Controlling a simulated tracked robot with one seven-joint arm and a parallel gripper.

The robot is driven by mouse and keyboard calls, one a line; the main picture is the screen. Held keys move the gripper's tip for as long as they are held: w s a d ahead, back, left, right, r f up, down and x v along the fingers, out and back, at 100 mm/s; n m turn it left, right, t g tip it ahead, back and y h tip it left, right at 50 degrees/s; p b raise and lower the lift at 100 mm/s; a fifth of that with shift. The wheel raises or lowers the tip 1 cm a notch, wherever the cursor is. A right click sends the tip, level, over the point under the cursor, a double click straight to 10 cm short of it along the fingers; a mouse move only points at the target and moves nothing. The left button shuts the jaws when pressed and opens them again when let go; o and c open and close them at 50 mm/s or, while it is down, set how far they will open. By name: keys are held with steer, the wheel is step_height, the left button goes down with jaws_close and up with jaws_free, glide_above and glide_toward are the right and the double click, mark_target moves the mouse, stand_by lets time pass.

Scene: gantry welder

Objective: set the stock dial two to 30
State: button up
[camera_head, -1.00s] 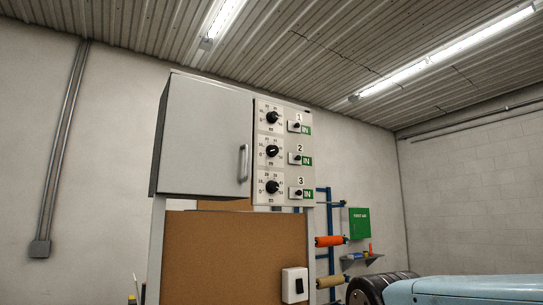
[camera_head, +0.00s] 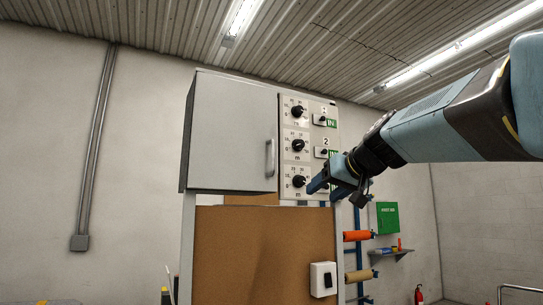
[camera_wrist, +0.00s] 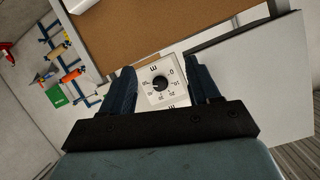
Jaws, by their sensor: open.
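The control panel on the cabinet has three black-knobbed dials with white scales in a column. Dial two (camera_head: 298,145) is the middle one, beside the "2" label; its pointer is too small to read surely. The top dial (camera_head: 298,112) is above it and the bottom dial (camera_head: 298,181) below. My gripper (camera_head: 335,192) is open, at the panel's lower right near the bottom dial, and hides the third row's switch. In the wrist view, upside down, a dial knob (camera_wrist: 160,83) appears between my open fingers (camera_wrist: 159,72); it looks like the bottom dial. No contact is visible.
The grey cabinet door (camera_head: 231,133) with its handle (camera_head: 270,158) is left of the panel. A cork board (camera_head: 262,252) with a white switch (camera_head: 322,279) is below. Small switches (camera_head: 322,152) are right of the dials. A rack with orange (camera_head: 357,236) and tan rolls stands behind.

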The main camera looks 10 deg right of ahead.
mark_target(302, 144)
steer(key=w+d+r+t+y, duration=0.1)
steer(key=w+d+r+t, duration=0.1)
steer(key=r, duration=0.6)
steer(key=w+d+r+t, duration=0.2)
steer(key=w+r, duration=0.1)
steer(key=r, duration=0.5)
steer(key=shift+n, duration=0.4)
steer(key=x, duration=1.3)
steer(key=shift+w+a+r, duration=0.1)
steer(key=shift+r, duration=0.2)
steer(key=c, duration=1)
steer(key=shift+c, duration=0.2)
steer(key=shift+m, duration=0.3)
